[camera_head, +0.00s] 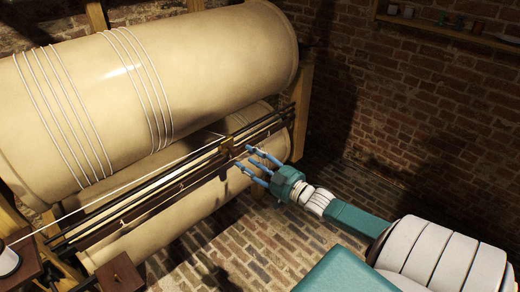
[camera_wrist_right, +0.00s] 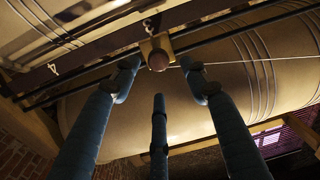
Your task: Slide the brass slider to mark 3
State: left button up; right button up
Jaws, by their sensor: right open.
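The brass slider (camera_head: 226,146) sits on dark rods running along the large cream cylinders. In the right wrist view, the slider (camera_wrist_right: 148,46) has a round knob (camera_wrist_right: 157,61) facing the camera. Beside it on the dark strip is the mark 3 (camera_wrist_right: 152,22); I cannot tell whether they line up exactly. The mark 4 (camera_wrist_right: 53,68) is farther left. My right gripper (camera_head: 247,158) is open, its fingers pointing at the slider from the right in the head view. In the wrist view its fingertips (camera_wrist_right: 158,76) spread around the knob, with no clear contact. My left gripper is out of view.
A cord (camera_head: 120,191) runs from the slider to a white spool (camera_head: 9,262) at the left. Brick floor (camera_head: 265,240) is open in front; a brick wall (camera_head: 430,90) stands at right.

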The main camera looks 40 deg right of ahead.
jog(key=s, duration=0.4)
jog(key=shift+s+d, duration=0.2)
jog(key=shift+s, duration=0.2)
jog(key=s+f+m+g+h, duration=0.1)
jog(key=s+f+g, duration=0.3)
jog(key=f, duration=0.7)
jog(key=s+f+g+h, duration=0.1)
jog(key=s+f, duration=0.4)
jog(key=f, duration=0.6)
jog(key=s+f+m+g+h, duration=0.1)
jog(key=s+f+g, duration=0.3)
jog(key=f, duration=0.7)
jog(key=s+a+f+g, duration=0.3)
jog(key=s+a+f, duration=0.5)
jog(key=s+f, duration=0.5)
jog(key=s+a+f+n+g, duration=0.1)
jog(key=s+a+f+g, duration=0.1)
jog(key=s+a+f, duration=0.2)
jog(key=s+a+f+n+g+y, duration=0.1)
jog(key=s+a+f+g, duration=0.2)
jog(key=s+a, duration=0.7)
jog(key=s+f, duration=0.2)
jog(key=s, duration=0.2)
jog(key=shift+s+a, duration=0.2)
